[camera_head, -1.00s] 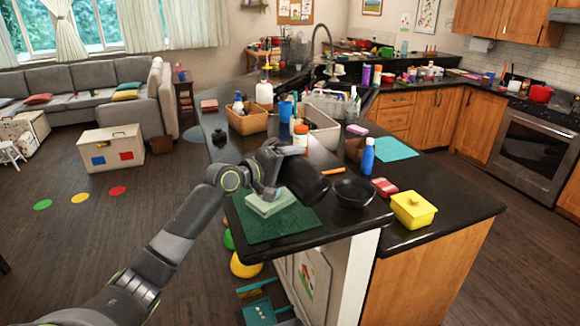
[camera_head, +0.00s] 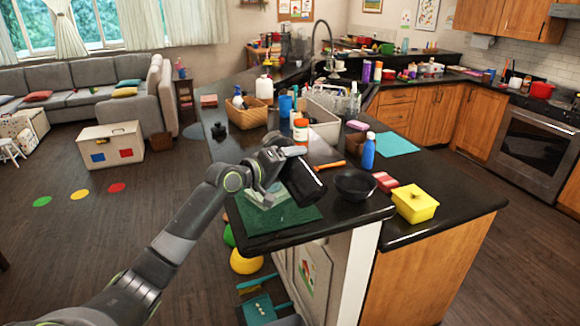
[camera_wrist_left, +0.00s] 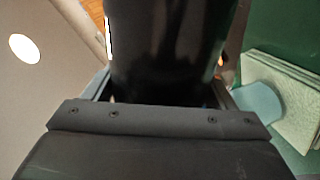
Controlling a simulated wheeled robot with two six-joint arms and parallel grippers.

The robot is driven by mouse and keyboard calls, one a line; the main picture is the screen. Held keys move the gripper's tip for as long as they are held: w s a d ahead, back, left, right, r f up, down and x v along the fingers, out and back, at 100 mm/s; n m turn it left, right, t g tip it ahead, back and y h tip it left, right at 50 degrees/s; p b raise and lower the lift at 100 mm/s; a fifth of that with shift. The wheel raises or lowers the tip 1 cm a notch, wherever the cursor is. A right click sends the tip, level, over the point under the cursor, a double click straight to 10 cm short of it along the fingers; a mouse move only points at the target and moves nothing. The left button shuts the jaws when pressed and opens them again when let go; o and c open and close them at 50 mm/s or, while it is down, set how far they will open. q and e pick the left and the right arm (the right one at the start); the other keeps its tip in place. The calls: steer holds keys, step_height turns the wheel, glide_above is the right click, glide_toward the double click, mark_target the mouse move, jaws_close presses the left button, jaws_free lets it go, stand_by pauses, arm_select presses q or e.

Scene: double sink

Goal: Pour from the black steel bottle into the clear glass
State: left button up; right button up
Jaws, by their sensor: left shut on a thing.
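My left gripper (camera_head: 278,172) is shut on the black steel bottle (camera_head: 304,181) and holds it tilted above the counter. In the left wrist view the dark bottle (camera_wrist_left: 165,45) fills the middle between the fingers. Whether anything flows from the bottle cannot be told. My right gripper is not in view.
A green mat (camera_head: 290,218) with a folded pale green cloth lies under the left arm. A black bowl (camera_head: 355,184), a red packet (camera_head: 387,182), a yellow box (camera_head: 414,205) and a blue bottle (camera_head: 368,152) stand to the right.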

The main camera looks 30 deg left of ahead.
arm_select(q)
steer(key=shift+f+m+b, duration=0.7)
steer(key=shift+m+b, duration=0.2)
steer(key=shift+m, duration=0.1)
step_height(320, 180, up, 3)
steer(key=m+t+y+b, duration=0.1)
steer(key=m, duration=0.3)
steer(key=shift+m+b, duration=0.3)
steer(key=shift+m, duration=0.1)
steer(key=m, duration=0.1)
steer(key=r+m+t+b, duration=0.1)
steer(key=shift+r+m+b, duration=0.25)
steer(key=shift+m+b, duration=0.05)
steer(key=r+m+b, duration=0.1)
steer(key=m, duration=0.1)
steer(key=shift+r+m, duration=0.3)
steer(key=shift+r, duration=0.05)
